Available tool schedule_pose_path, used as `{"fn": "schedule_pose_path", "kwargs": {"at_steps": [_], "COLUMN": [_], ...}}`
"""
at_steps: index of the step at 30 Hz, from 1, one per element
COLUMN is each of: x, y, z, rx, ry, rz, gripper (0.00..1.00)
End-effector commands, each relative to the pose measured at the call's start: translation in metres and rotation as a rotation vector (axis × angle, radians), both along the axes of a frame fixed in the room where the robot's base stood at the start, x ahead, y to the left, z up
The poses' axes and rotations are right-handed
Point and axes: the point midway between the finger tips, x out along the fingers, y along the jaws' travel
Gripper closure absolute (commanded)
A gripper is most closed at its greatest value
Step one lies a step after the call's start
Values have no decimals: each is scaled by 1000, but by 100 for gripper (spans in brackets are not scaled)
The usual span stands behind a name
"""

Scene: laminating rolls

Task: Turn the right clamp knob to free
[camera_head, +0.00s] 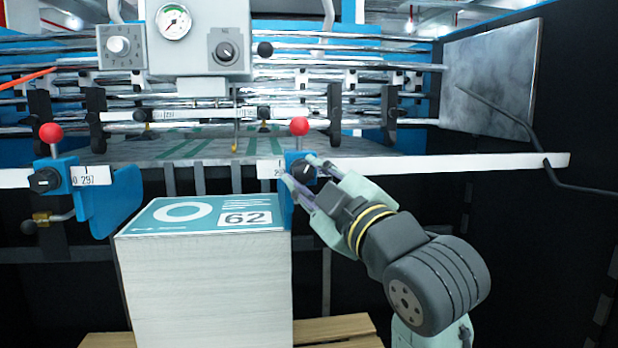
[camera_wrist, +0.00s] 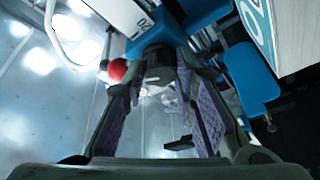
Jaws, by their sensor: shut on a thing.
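The right clamp (camera_head: 290,208) is a blue block on the white rail, topped by a red ball (camera_head: 299,126). Its black right clamp knob (camera_head: 304,171) faces me. My gripper (camera_head: 300,170) reaches in from the lower right, with one fingertip on each side of the knob, shut on it. In the wrist view, the dark knob (camera_wrist: 160,68) sits between the purple-padded fingers, in front of the blue clamp body, with the red ball (camera_wrist: 117,69) to the left. The knob's pointer angle is too small to read.
A tall paper stack (camera_head: 205,285) with a teal "62" top stands just left of my gripper. The left clamp (camera_head: 105,197) with its black knob (camera_head: 44,180) is further left. The white rail (camera_head: 440,163) runs behind. A grey control box (camera_head: 198,45) hangs above.

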Motion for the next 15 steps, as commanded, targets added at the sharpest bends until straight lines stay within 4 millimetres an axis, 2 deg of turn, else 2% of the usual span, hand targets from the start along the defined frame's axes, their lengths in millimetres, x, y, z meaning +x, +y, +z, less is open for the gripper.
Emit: {"fn": "schedule_pose_path", "kwargs": {"at_steps": [6,15], "x": [0,0], "y": [-2,-2], "z": [3,4], "rx": [-198,-405], "ry": [-25,-52], "rz": [-3,-2], "gripper": [100,100]}}
